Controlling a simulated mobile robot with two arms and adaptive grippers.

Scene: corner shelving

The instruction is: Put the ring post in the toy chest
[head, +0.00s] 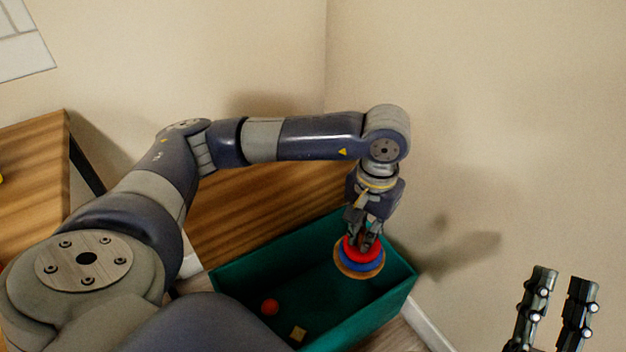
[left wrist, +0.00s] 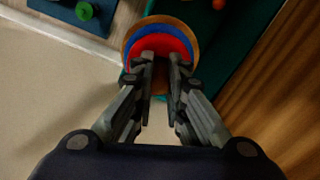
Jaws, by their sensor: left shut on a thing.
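The ring post (head: 357,262) has stacked red and blue rings on a round wooden base. My left gripper (head: 368,242) points down and is shut on its top, hiding the upper part. The ring post is above the right part of the toy chest (head: 401,296), a teal open box. The left wrist view also shows the ring post (left wrist: 160,32) in front of the gripper (left wrist: 161,58), with the chest (left wrist: 236,52) behind it. I cannot tell whether its base touches the chest floor. My right gripper (head: 556,300) is open and empty at the lower right.
A wooden shelf (head: 245,215) stands behind my left arm. A blue object with a green knob (left wrist: 84,11) shows in the left wrist view.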

